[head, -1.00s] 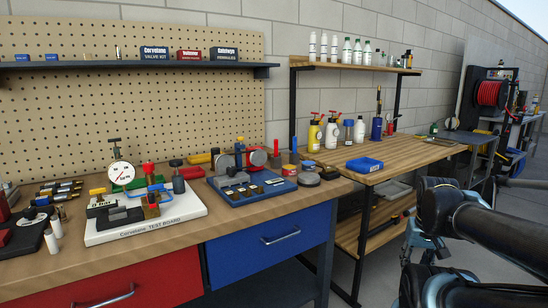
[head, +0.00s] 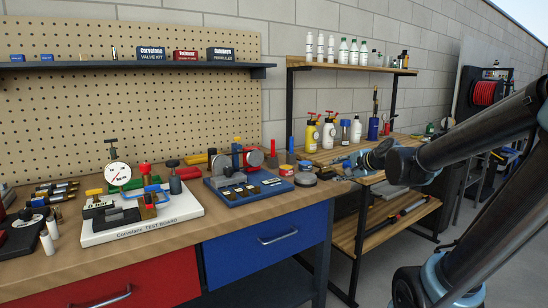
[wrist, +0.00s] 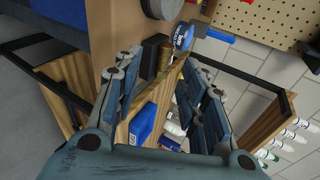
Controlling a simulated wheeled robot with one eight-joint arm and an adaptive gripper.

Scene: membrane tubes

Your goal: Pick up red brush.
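A slim upright red piece (head: 272,147) stands near the right end of the workbench, left of a similar blue piece (head: 290,143). It may be the red brush, but it is too small to tell. My gripper (head: 352,168) is reached out just right of the workbench's right end, in front of the wooden side table. In the wrist view my gripper (wrist: 166,72) is open, its two fingers apart with nothing held between them. A round labelled tin (wrist: 183,37) and a blue piece (wrist: 215,34) show beyond the fingertips. The red brush is not clear there.
The blue tray of parts (head: 260,196) and white test board (head: 140,228) sit left on the workbench. Spray bottles (head: 312,134) stand on the side table (head: 395,150). A blue box (wrist: 143,122) lies below the fingers in the wrist view. The shelf rises behind.

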